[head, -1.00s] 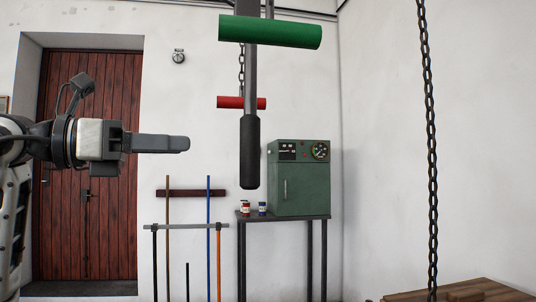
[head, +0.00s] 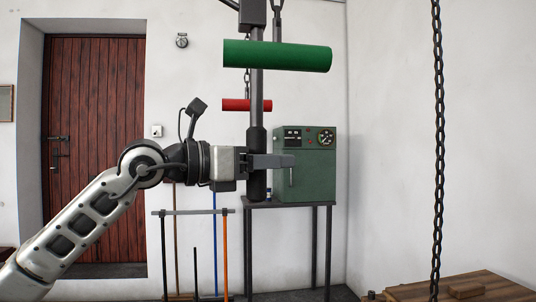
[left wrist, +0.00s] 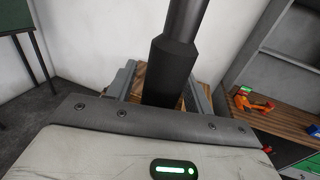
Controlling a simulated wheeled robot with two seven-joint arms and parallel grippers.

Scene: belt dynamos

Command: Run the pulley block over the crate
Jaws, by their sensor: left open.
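A grey rod (head: 257,96) hangs down from a dark housing (head: 252,12) that is cut off at the top edge; I cannot tell if this is the pulley block. A thick black grip (head: 257,185) ends the rod. A green crossbar (head: 277,56) and a smaller red crossbar (head: 247,105) show beside it. My left gripper (head: 286,161) is open at the black grip, which also shows in the left wrist view (left wrist: 170,72), standing between the two fingers with gaps. A wooden planked top (head: 470,287), perhaps the crate, shows at lower right. My right gripper is out of view.
A dark chain (head: 438,150) hangs at the right, in front of the wooden top. A green cabinet (head: 308,180) stands on a metal table behind the grip. A tool rack (head: 193,212) is by the wall. A bench (left wrist: 265,112) with an orange tool shows in the wrist view.

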